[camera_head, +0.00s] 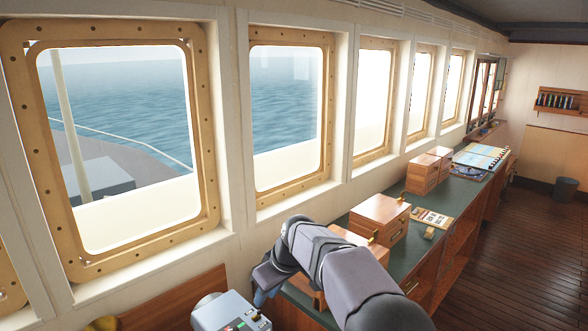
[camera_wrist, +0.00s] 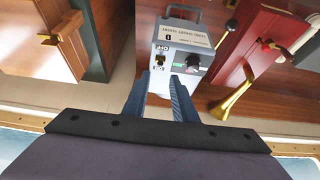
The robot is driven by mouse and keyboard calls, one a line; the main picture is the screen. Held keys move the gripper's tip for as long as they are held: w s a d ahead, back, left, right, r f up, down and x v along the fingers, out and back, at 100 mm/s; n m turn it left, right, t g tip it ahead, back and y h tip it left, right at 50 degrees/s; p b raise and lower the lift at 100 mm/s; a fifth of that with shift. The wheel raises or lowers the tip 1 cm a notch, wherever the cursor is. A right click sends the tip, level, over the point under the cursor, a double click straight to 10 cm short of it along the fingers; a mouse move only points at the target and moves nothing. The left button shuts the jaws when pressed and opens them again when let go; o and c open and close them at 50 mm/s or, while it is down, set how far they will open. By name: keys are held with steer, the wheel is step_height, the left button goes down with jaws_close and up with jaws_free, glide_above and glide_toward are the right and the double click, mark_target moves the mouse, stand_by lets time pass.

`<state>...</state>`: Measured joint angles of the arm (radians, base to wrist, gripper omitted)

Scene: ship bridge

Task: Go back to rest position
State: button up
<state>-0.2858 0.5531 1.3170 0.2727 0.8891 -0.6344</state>
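My arm crosses the bottom middle of the head view, and my gripper (camera_head: 262,294) is at its left end, beside the counter's near end. In the wrist view my gripper (camera_wrist: 160,82) shows two blue-grey fingers with a gap between them and nothing held. Beyond the fingertips is a grey control box (camera_wrist: 183,48) with a label, a handle, a small yellow part and a dark switch. A grey box with coloured buttons (camera_head: 232,315) shows at the bottom of the head view; I cannot tell whether it is the same one.
Wooden boxes (camera_head: 380,219) stand along the green-topped counter (camera_head: 401,259) under the windows. In the wrist view a red panel (camera_wrist: 253,50) and a brass horn-shaped piece (camera_wrist: 232,101) are right of the control box.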

steer(key=shift+b+x, duration=1.2)
steer(key=shift+x, duration=3.25)
steer(key=c, duration=0.5)
